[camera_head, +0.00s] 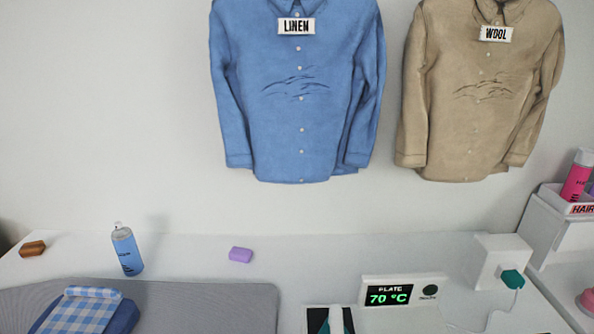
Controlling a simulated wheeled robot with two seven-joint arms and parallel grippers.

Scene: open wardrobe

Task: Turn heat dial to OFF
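A white unit with a display (389,295) stands at the bottom right of the table. Its display reads "PLATE 70 °C" in white and green. A small round black part (430,291) is on the unit's face, right of the digits. It carries light marks too small to read, and I cannot tell if it is the heat dial. No OFF mark is legible. A white, black and teal object (335,319) is cut off by the bottom edge, left of the unit; it may be an iron. Neither of my grippers is in view.
A blue bottle (127,251), brown block (32,249) and purple block (240,255) stand on the white table. A grey mat (215,302) holds folded blue cloth. A teal plug (512,279) sits in a white box (494,256). Shirts labelled LINEN (298,100) and WOOL (480,100) hang behind.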

